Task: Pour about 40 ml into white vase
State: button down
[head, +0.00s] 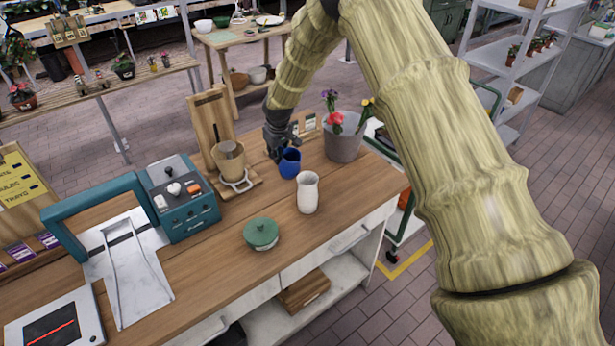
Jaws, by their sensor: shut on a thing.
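The white vase (308,194) stands upright on the wooden counter (350,205), near its front edge. A blue cup (290,163) is behind the vase and slightly to its left. My gripper (278,150) is at the left side of the blue cup and is shut on it. The cup looks about upright and apart from the vase. I cannot tell whether the cup touches the counter. Its contents are too small to make out, and the inside of the vase is hidden.
A green lidded dish (261,233) sits left of the vase. A grey bucket with flowers (343,138) stands behind right. A wooden stand with a tan pot (230,160) and a teal machine (180,203) are to the left. Bare counter lies right of the vase.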

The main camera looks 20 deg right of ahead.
aim_at(285, 150)
jog(key=shift+t+y, duration=0.3)
jog(key=shift+t, duration=0.3)
jog(key=v, duration=0.2)
jog(key=w+v, duration=0.1)
jog(key=v, duration=0.2)
jog(key=shift+d+r+p, duration=0.1)
jog(key=shift+r+p, duration=0.25)
jog(key=shift+p, duration=0.05)
jog(key=shift+s+d+t+y+b, duration=0.25)
jog(key=shift+s+t+b, duration=0.4)
jog(key=shift+b, duration=0.55)
jog(key=shift+s+d+r+t+y+b, duration=0.2)
jog(key=shift+s+r+t+y+b, duration=0.1)
jog(key=shift+r+t+b, duration=0.15)
jog(key=shift+s+d+r+t+y+b, duration=0.2)
jog(key=shift+s+r+t+b, duration=0.1)
jog(key=shift+r+b, duration=0.1)
jog(key=shift+s+t+b, duration=0.2)
jog(key=shift+t+b, duration=0.1)
jog(key=shift+b, duration=0.35)
jog(key=t+b, duration=0.1)
jog(key=r+t+y+b, duration=0.1)
jog(key=b, duration=0.1)
jog(key=shift+s+d+r, duration=0.2)
jog(key=shift+s+r, duration=0.05)
jog(key=shift+s, duration=0.15)
jog(key=shift+r, duration=0.1)
